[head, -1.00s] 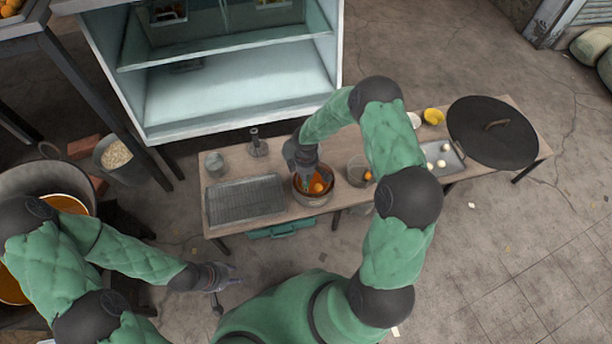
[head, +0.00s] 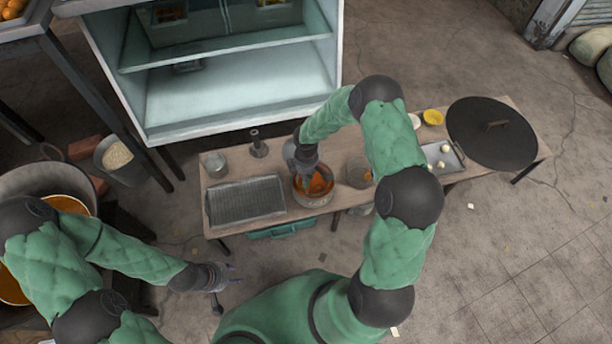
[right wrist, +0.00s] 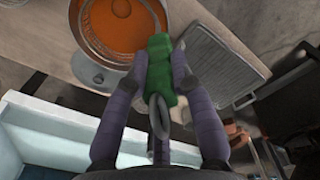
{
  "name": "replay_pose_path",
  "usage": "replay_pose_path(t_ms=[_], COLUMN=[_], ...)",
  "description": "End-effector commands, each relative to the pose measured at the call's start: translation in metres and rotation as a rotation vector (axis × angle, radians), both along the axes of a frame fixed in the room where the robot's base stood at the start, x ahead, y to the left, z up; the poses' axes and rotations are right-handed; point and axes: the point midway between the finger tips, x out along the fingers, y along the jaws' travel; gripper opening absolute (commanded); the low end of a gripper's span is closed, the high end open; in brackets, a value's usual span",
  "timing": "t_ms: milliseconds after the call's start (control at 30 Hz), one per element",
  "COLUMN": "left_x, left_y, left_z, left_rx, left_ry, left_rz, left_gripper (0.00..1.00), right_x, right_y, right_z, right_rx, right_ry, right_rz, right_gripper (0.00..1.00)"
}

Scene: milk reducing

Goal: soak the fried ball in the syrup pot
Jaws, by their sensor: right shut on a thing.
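The syrup pot (head: 314,201) stands on the bench with orange syrup in it. It also shows at the top of the right wrist view (right wrist: 78,52). My right gripper (head: 308,174) is over the pot. In the right wrist view my right gripper (right wrist: 157,95) is shut on a green handle (right wrist: 160,70), beside the pot's rim in that picture. The handle's far end is not clear. I cannot make out a separate fried ball in the syrup now. My left gripper (head: 226,280) is empty and appears open, low in front of the bench.
A wire rack tray (head: 246,200) lies left of the pot, and a metal container (head: 358,172) stands right of it. A tray with pale balls (head: 441,157) and a large dark lid (head: 492,132) are further right. A glass cabinet (head: 230,85) stands behind.

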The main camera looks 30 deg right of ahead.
Motion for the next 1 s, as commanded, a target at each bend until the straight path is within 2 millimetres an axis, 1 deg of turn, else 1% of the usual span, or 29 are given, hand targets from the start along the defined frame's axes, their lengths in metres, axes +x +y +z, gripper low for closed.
replay_pose_path(t_ms=[33,100,1000], left_x=[0.0,0.0,0.0], left_y=[0.0,0.0,0.0], left_z=[0.006,0.011,0.066], left_rx=[0.0,0.0,0.0], left_ry=[0.0,0.0,0.0], left_rz=[0.0,0.0,0.0], left_gripper=[0.4,0.4,0.4], right_x=[0.001,0.001,0.001], right_y=[0.0,0.0,-0.001], right_z=[0.009,0.015,0.09], right_rx=[-0.001,-0.001,-0.001], right_ry=[-0.003,-0.003,-0.003], right_rz=[0.0,0.0,0.0], right_gripper=[0.0,0.0,0.0])
